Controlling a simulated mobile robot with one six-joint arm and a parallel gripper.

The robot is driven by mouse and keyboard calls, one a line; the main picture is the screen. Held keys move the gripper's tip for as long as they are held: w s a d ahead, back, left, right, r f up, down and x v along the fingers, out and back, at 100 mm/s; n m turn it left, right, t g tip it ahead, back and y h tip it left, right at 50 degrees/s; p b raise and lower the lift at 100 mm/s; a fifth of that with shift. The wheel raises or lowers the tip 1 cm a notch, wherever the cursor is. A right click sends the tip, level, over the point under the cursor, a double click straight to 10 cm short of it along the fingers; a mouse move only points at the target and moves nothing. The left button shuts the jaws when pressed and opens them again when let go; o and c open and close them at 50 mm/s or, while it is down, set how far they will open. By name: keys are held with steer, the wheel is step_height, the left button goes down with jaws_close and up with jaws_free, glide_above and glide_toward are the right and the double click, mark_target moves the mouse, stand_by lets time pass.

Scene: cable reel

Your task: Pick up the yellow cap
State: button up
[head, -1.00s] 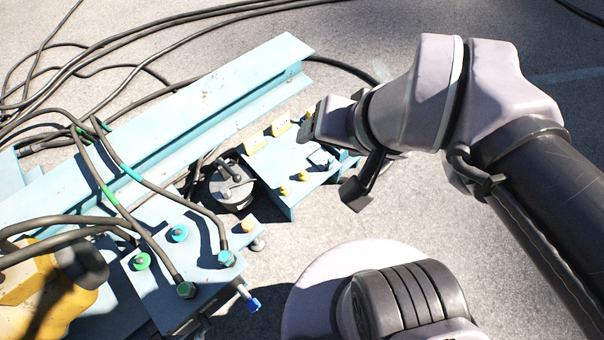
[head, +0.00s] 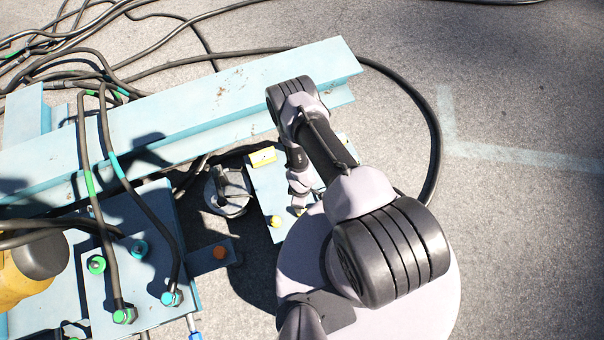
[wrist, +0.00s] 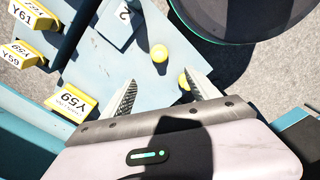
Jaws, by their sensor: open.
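Two small round yellow caps sit on a light blue plate (wrist: 95,62). One yellow cap (wrist: 159,53) lies just beyond my fingertips in the wrist view; it seems to be the left cap (head: 275,221) in the head view. The other yellow cap (wrist: 184,80) is beside my right finger, partly hidden by it. My gripper (wrist: 160,78) is open and empty, its fingers pointing at the plate. I cannot tell its height above the plate. In the head view my arm hides most of the gripper.
Yellow tags marked Y59 (wrist: 72,102) and Y61 (wrist: 33,13) line the plate's left edge. A dark round object (wrist: 245,12) is at the top. A blue beam (head: 200,110) runs behind the plate. Black cables (head: 430,130) lie around. Pavement at right is clear.

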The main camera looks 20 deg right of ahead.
steer(key=f+b, duration=0.2)
steer(key=f, duration=0.1)
steer(key=f+b, duration=0.2)
steer(key=f, duration=0.2)
steer(key=f+b, duration=0.1)
steer(key=f, duration=0.3)
steer(key=shift+s+a+f+b, duration=0.2)
steer(key=shift+s+b, duration=0.05)
steer(key=shift+b, duration=0.15)
steer(key=f+b, duration=0.1)
steer(key=f, duration=0.1)
steer(key=f+b, duration=0.1)
steer(key=f, duration=0.1)
steer(key=f+b, duration=0.2)
steer(key=shift+w+d, duration=0.2)
steer(key=shift+d, duration=0.15)
steer(key=shift+r, duration=0.25)
jaws_close()
